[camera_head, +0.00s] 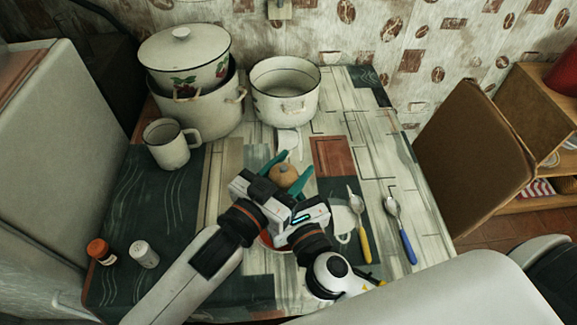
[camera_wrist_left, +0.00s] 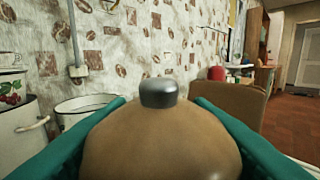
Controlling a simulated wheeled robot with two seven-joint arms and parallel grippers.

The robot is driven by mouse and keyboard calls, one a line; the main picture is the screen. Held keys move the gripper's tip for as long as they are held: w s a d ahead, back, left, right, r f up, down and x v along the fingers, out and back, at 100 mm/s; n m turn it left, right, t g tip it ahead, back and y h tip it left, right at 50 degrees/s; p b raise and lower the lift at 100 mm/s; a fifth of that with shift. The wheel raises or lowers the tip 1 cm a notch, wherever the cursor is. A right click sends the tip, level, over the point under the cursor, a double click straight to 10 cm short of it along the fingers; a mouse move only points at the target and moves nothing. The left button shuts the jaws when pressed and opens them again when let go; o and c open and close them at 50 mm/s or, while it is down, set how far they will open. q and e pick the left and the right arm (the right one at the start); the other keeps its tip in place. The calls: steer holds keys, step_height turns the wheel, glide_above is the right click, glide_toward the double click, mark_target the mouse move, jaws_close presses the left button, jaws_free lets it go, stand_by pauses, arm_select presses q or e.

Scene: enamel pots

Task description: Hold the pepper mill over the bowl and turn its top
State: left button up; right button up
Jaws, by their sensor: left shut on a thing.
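The pepper mill (camera_head: 284,177) shows as a round brown wooden top with a small grey metal knob. My left gripper (camera_head: 286,172) is shut on it, with one teal finger on each side. In the left wrist view the mill's top (camera_wrist_left: 160,140) fills the lower middle between the two fingers. The mill's lower part is hidden. A small piece of a red rim (camera_head: 268,241) shows beneath my gripper and wrist, likely the bowl; most of it is covered, and I cannot tell whether the mill is directly over it. My right gripper's fingers do not show.
White enamel pots (camera_head: 286,91) and a mug (camera_head: 169,145) stand at the back left. Two shakers, one orange-topped (camera_head: 101,252) and one white (camera_head: 144,254), stand front left. A yellow-handled spoon (camera_head: 362,232) and a blue-handled spoon (camera_head: 404,232) lie to the right.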

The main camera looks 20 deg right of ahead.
arm_select(q)
steer(key=shift+s+m+g, duration=0.1)
steer(key=shift+m+g, duration=0.2)
steer(key=shift+g, duration=0.1)
steer(key=o, duration=1)
steer(key=shift+a, duration=0.1)
steer(key=v, duration=1.1)
steer(key=shift+a, duration=0.4)
steer(key=shift+s+f, duration=0.15)
